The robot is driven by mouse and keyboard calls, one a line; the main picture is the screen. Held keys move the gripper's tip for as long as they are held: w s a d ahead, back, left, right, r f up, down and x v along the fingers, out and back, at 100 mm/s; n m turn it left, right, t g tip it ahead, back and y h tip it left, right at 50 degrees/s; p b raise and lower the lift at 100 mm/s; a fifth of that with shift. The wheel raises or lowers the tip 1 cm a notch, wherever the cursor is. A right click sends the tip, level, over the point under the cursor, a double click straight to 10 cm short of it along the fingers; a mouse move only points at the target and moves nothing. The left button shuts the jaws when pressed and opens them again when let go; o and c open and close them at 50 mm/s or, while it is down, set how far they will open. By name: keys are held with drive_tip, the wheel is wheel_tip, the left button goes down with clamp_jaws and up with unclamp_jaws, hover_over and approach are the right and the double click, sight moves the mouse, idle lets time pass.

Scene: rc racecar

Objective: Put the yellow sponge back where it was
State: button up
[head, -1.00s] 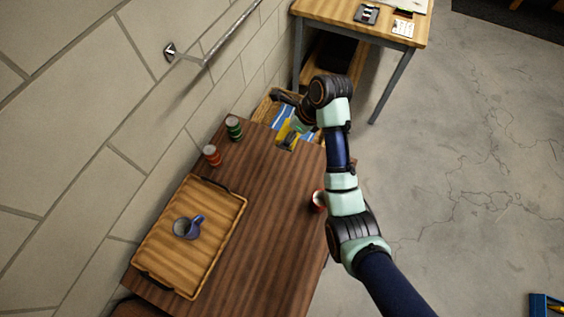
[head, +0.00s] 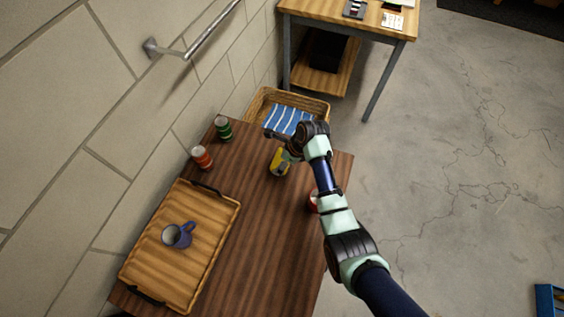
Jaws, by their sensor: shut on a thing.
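The yellow sponge (head: 279,163) is over the far part of the dark wooden table (head: 255,225) in the head view. My gripper (head: 283,157) is shut on it, with the arm coming in from the lower right. The fingertips are small and partly hidden by the wrist. I cannot tell whether the sponge touches the table top. A wicker basket (head: 262,103) stands beyond the table's far edge, with a blue and white striped cloth (head: 288,119) in it.
A green can (head: 223,129) and a red can (head: 202,158) stand at the table's left edge. A wooden tray (head: 153,255) with a blue mug (head: 178,235) lies nearer. A red and white item (head: 313,202) is partly behind my arm. The table's middle is clear.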

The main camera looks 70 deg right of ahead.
drive_tip(key=shift+f, duration=0.65)
drive_tip(key=shift+f, duration=0.15)
drive_tip(key=o, duration=0.8)
drive_tip(key=shift+c, duration=0.2)
drive_tip(key=p+v, duration=0.3)
drive_tip(key=v, duration=0.9)
drive_tip(key=shift+p, duration=0.4)
